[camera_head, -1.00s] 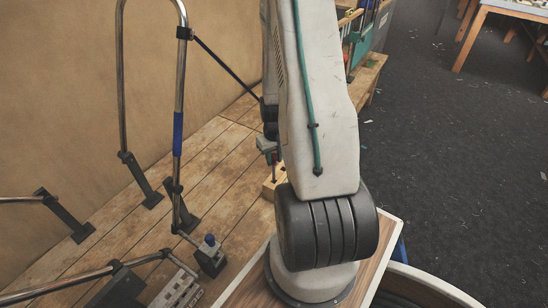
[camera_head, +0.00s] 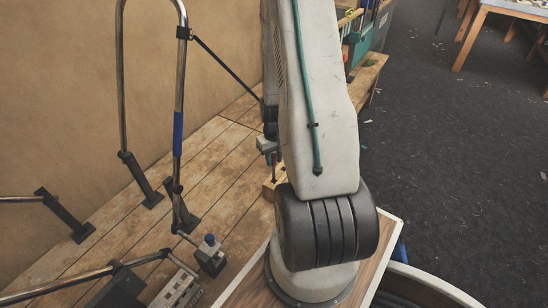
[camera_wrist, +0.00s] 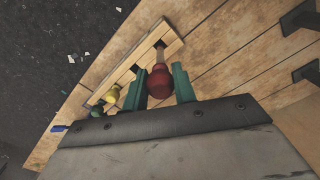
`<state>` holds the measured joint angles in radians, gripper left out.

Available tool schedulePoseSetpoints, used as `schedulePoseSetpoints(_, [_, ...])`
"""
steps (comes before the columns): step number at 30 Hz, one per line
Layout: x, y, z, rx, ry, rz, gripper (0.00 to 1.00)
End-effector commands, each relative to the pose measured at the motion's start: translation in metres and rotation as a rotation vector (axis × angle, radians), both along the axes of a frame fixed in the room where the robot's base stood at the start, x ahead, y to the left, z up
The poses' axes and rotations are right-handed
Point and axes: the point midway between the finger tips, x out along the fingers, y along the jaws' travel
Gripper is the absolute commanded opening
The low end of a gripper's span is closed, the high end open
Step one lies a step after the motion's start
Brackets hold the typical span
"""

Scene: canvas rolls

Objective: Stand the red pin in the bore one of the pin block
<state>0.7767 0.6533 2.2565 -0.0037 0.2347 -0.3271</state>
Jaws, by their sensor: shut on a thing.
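My gripper (camera_wrist: 160,86) has teal fingers, shut on the red pin (camera_wrist: 159,82) in the wrist view. The pin's round red head sits between the fingers, and its pale shaft points away from me toward one end of the pin block (camera_wrist: 124,77). The block is a light wooden piece on the planked top. I cannot tell whether the pin's tip is in a bore or just above it. In the head view the gripper is mostly hidden by my arm, over the visible corner of the block (camera_head: 268,189).
A yellow-headed pin (camera_wrist: 112,95) and a green-headed pin (camera_wrist: 97,111) stand beside the fingers, toward the block's other end. Bent metal tubing (camera_head: 179,130) rises from the planks at the left. A small grey block with a blue knob (camera_head: 210,256) is nearer.

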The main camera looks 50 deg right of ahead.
Motion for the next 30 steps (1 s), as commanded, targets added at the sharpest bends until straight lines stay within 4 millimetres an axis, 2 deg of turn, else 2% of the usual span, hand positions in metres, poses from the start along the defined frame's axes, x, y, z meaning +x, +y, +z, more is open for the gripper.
schedulePoseSetpoints(30, [0.0, 0.0, -0.026, 0.0, -0.001, 0.0, 0.0])
